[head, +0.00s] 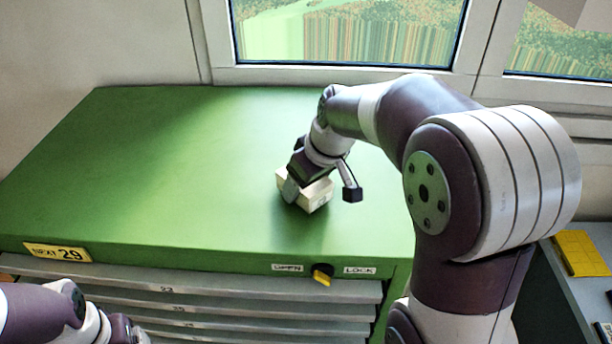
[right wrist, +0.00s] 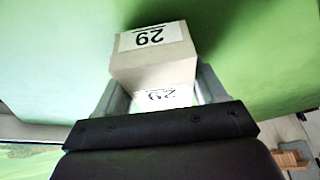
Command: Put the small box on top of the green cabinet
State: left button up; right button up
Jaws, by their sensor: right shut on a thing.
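The small box (head: 317,195) is cream-coloured and is at the green cabinet's top, right of its middle in the head view. In the right wrist view the small box (right wrist: 153,65) shows labels reading 29. My right gripper (head: 302,190) is shut on the box, with a finger on each side (right wrist: 160,95). Whether the box touches the surface or hangs just above it, I cannot tell. The green cabinet (head: 170,170) has a wide flat top. My left arm shows at the lower left of the head view, its fingertips not clearly visible.
The cabinet front has a yellow NEXT 29 label (head: 57,252), grey drawers (head: 190,290) and a yellow-black knob (head: 322,273) between OPEN and LOCK. A window (head: 345,35) stands behind. A yellow object (head: 580,253) lies on a grey surface at right. The cabinet top's left side is clear.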

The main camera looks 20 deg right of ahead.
jog(key=shift+w+f, duration=0.2)
jog(key=shift+w, duration=0.3)
jog(key=o, duration=1.2)
jog(key=shift+w+a+f, duration=0.1)
jog(key=shift+w+f, duration=0.05)
jog(key=shift+w, duration=0.2)
jog(key=shift+s+r, duration=0.25)
jog(key=shift+s, duration=0.25)
jog(key=shift+r, duration=0.1)
jog(key=b+v, duration=0.2)
jog(key=v, duration=0.1)
jog(key=shift+w+r, duration=0.1)
jog(key=shift+w, duration=0.05)
jog(key=p+v, duration=0.6)
jog(key=v, duration=0.2)
jog(key=shift+r, duration=0.25)
pick_arm(q)
jog(key=r, duration=0.2)
jog(key=w+r, duration=0.1)
jog(key=r, duration=0.1)
pick_arm(e)
jog(key=shift+f, duration=0.1)
